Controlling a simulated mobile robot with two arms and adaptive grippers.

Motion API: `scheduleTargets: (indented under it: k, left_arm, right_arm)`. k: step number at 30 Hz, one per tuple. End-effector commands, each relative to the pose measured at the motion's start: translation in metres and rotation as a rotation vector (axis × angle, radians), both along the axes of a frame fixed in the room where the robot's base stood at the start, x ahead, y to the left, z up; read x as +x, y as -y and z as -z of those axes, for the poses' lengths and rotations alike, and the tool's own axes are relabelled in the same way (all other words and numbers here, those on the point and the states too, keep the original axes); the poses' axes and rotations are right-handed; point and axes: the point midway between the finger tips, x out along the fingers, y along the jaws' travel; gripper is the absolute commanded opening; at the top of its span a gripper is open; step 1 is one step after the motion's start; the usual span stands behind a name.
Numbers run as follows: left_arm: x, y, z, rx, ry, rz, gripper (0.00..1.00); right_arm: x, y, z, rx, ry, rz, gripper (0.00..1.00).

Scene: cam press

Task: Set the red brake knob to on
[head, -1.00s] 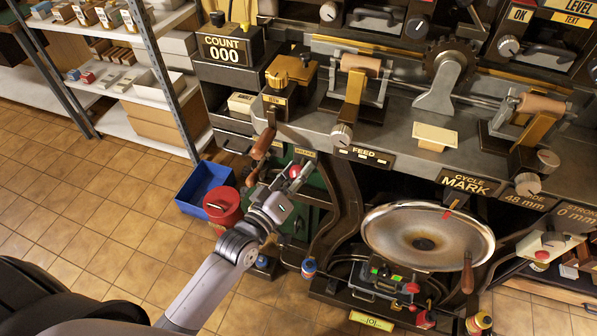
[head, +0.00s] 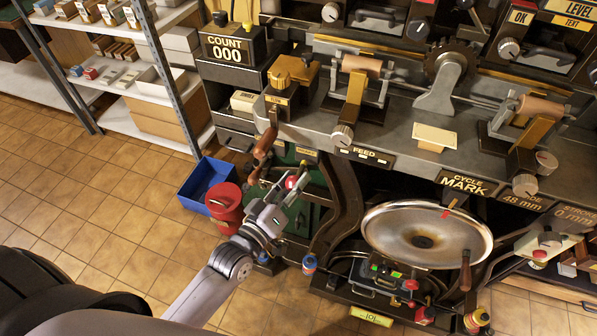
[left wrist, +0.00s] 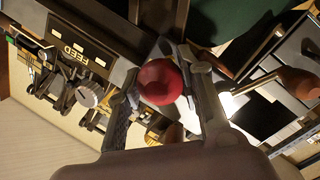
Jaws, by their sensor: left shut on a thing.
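The red brake knob (head: 291,182) is a small round ball below the brake label plate (head: 306,151), at the left front of the press. My left gripper (head: 283,188) is shut on it, the fingers reaching up from the lower left and partly covering it. In the left wrist view the red knob (left wrist: 160,82) sits between the two fingers of the left gripper (left wrist: 158,66). The brake's on and off marks cannot be read. My right gripper is not in view.
A wooden-handled lever (head: 262,146) hangs just above and left of the gripper. A red can (head: 225,203) and a blue bin (head: 203,184) stand on the floor to the left. A large metal handwheel (head: 385,225) is to the right. The tiled floor at left is clear.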

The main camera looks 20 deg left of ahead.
Motion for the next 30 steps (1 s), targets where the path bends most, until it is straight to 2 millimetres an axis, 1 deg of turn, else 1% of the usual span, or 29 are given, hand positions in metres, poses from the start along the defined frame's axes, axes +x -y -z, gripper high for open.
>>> scheduleTargets:
  k: [6,7,16,26,29,30]
  left_arm:
    - [-0.002,0.001,0.002,-0.002,-0.003,0.002,0.00]
    - [-0.002,0.001,0.002,-0.002,-0.003,0.002,0.34]
    - [-0.001,0.001,0.001,-0.003,-0.001,0.002,0.54]
    - [-0.003,0.001,0.001,-0.002,-0.001,0.001,0.55]
    - [-0.011,-0.002,0.002,-0.002,-0.004,0.001,0.55]
    - [-0.016,-0.003,0.002,-0.002,-0.005,0.001,0.55]
  right_arm:
    - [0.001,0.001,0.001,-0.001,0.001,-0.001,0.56]
    - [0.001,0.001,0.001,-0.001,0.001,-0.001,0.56]
    - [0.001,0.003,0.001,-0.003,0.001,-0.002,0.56]
    - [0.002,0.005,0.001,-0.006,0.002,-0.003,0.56]
    - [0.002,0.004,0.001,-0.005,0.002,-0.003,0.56]
    - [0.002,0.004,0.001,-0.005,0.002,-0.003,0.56]
